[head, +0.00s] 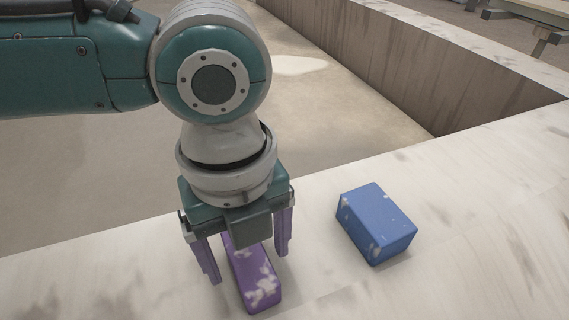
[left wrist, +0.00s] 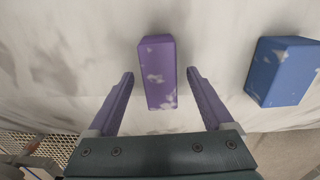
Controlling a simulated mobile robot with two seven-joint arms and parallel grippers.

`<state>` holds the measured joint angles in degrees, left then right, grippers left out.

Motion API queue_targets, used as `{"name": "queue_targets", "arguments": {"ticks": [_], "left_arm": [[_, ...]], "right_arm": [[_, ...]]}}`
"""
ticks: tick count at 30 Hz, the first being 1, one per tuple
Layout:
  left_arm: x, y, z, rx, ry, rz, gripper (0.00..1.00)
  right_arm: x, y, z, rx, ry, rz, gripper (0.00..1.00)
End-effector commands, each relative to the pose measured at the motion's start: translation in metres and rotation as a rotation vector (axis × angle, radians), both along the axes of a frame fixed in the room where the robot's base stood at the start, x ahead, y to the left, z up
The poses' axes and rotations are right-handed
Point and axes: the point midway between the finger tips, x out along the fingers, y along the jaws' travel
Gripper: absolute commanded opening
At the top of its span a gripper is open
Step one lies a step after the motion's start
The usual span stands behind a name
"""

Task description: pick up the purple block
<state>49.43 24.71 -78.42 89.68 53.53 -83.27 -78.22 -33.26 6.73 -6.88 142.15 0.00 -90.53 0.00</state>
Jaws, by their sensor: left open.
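The purple block (head: 256,281) is a long block with pale patches, lying on the light, stained tabletop. My left gripper (head: 250,280) is above it, pointing down, with its purple fingers apart on either side of the block in the head view. In the left wrist view the purple block (left wrist: 158,75) shows between and beyond the two fingertips of my left gripper (left wrist: 159,74), with a gap on both sides. The gripper is open and empty. Its palm hides the block's far end in the head view. My right gripper is not in view.
A blue block (head: 376,224) with pale specks lies to the right of the purple one, and it also shows in the left wrist view (left wrist: 282,72). The tabletop (head: 480,240) is clear to its right. A raised wall-like edge (head: 390,60) runs behind.

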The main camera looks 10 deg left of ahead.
Motion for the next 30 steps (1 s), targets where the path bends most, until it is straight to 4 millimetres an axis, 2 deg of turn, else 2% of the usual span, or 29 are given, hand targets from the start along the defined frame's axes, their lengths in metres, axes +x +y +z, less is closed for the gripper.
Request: {"name": "queue_targets", "arguments": {"ticks": [1,3,10,30], "left_arm": [[-0.0003,0.0003,-0.0157,0.0,0.0,0.001,0.85],[0.0,0.0,-0.0207,-0.002,-0.001,0.002,0.85],[0.0001,-0.0002,-0.0185,-0.002,-0.002,0.002,0.84],[0.0,-0.0001,-0.0184,-0.002,-0.002,0.002,0.09]], "right_arm": [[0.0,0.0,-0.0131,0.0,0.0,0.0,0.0],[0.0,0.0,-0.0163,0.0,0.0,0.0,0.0],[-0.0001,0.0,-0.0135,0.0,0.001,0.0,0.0],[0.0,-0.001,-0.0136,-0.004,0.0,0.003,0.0]]}}
